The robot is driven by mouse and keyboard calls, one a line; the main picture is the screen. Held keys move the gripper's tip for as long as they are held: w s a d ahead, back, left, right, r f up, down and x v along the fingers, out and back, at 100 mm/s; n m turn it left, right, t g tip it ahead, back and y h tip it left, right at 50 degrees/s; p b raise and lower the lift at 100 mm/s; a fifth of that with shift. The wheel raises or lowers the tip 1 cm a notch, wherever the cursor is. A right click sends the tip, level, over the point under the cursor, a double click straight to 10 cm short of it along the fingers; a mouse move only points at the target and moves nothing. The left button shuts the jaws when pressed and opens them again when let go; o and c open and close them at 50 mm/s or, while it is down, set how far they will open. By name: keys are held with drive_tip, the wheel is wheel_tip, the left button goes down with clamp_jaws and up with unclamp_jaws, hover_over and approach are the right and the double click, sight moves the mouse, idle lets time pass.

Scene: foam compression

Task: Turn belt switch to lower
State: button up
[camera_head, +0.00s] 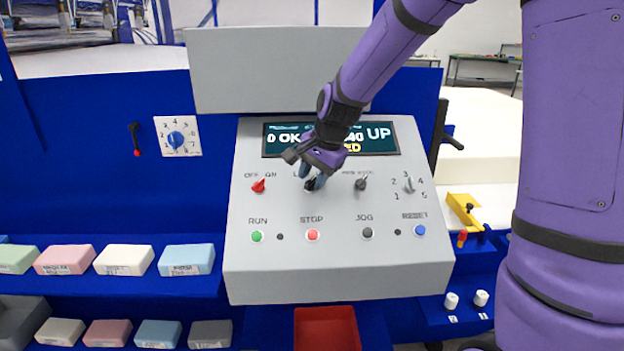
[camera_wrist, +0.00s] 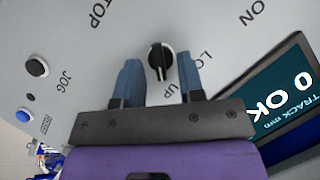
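The belt switch is a black rotary knob (camera_wrist: 160,61) with a white pointer line, labelled LO and UP. In the head view the same knob (camera_head: 309,187) is partly covered by my fingers. My gripper (camera_wrist: 157,80) is open, with one blue finger on each side of the knob and a visible gap on both sides. It also shows in the head view (camera_head: 313,181), reaching down to the panel from the upper right. In the wrist view the pointer line points toward the gripper's palm. The display (camera_head: 378,134) reads UP at its right end.
The grey panel (camera_head: 240,280) also has a red OFF/ON switch (camera_head: 258,186), another black knob (camera_head: 361,184), a numbered selector (camera_head: 409,185) and a row of buttons below, including red STOP (camera_head: 312,235). Foam blocks (camera_head: 124,260) lie on shelves at left.

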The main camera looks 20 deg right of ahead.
drive_tip(key=shift+w+a+f, duration=0.15)
drive_tip(key=shift+f, duration=0.45)
drive_tip(key=c, duration=0.6)
